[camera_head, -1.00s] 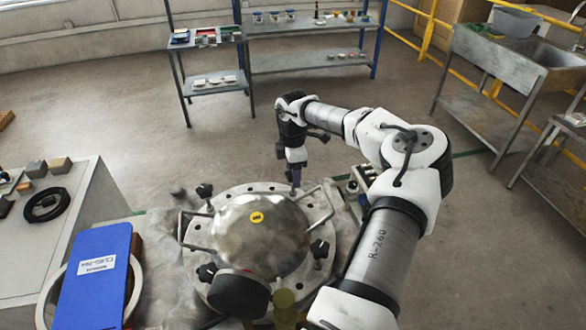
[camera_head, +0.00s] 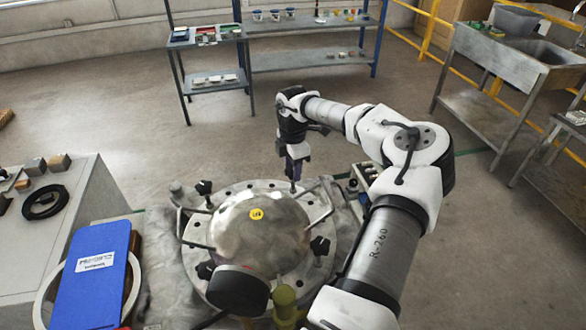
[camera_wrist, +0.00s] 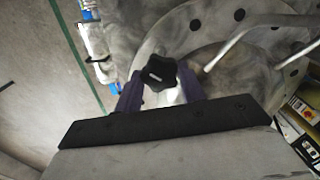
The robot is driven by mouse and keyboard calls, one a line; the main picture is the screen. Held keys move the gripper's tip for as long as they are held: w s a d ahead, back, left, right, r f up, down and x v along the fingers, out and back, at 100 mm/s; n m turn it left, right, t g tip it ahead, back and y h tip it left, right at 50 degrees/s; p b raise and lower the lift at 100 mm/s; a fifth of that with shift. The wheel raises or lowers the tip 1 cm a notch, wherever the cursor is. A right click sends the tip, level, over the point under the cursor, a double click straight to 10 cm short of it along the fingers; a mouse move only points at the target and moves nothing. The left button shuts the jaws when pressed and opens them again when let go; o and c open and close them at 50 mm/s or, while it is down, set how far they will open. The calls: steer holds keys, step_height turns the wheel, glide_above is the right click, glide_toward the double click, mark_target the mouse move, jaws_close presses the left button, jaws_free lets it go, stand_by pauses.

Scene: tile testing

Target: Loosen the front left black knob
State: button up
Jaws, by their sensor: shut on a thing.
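A black star-shaped knob (camera_wrist: 160,72) sits between the two purple fingers of my gripper (camera_wrist: 160,88) in the wrist view. My gripper is shut on it. In the head view my gripper (camera_head: 296,178) points down at the far right of the round metal flange (camera_head: 250,187), and its knob is hidden. Three other black knobs show on the flange: one at the far left (camera_head: 204,188), one at the near left (camera_head: 206,270) and one at the near right (camera_head: 319,246). My gripper is apart from these three.
A polished metal dome (camera_head: 262,235) with bent rod handles fills the flange's middle. A black cylinder (camera_head: 238,290) stands at its near side. A blue folder (camera_head: 92,275) lies at left. Small boxes (camera_head: 360,180) stand right of my gripper.

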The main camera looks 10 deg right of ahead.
steer(key=n+b, duration=0.2)
steer(key=n, duration=0.2)
steer(key=shift+n, duration=0.3)
steer(key=n+b, duration=0.1)
steer(key=n, duration=0.2)
steer(key=shift+n, duration=0.3)
steer(key=n+b, duration=0.1)
steer(key=n, duration=0.3)
steer(key=shift+n, duration=1.8)
steer(key=o, duration=1)
steer(key=shift+r, duration=0.1)
step_height(320, 180, up, 14)
steer(key=b, duration=0.3)
